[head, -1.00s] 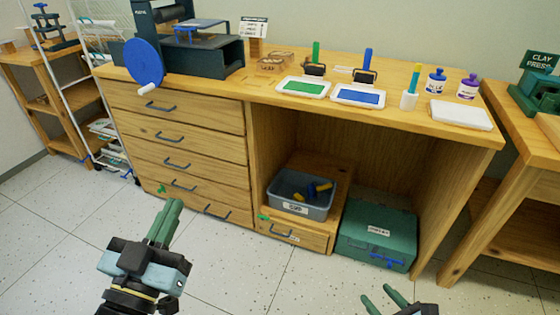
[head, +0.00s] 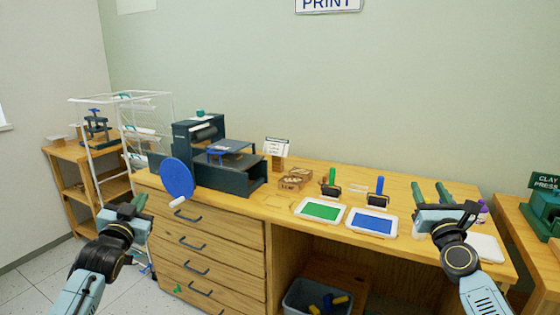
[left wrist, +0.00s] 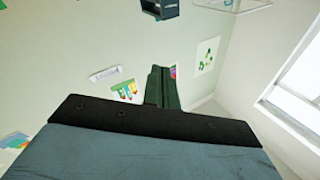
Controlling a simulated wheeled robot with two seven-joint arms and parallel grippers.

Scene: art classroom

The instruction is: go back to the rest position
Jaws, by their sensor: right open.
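My left gripper (head: 139,203) is raised at the left, in front of the wooden bench's drawer side. Its green fingers also show in the left wrist view (left wrist: 162,86), pressed together with nothing between them. My right gripper (head: 430,190) is raised at the right, in front of the bench top. Its two green fingers stand apart and hold nothing. It hides the glue brush and most of the paint bottles behind it.
The wooden bench (head: 240,204) carries a press with a blue wheel (head: 177,179), a green ink tray (head: 320,210), a blue ink tray (head: 371,222) and rollers. A grey bin (head: 318,297) sits below. A white rack (head: 125,140) stands left. The clay press (head: 545,206) stands right.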

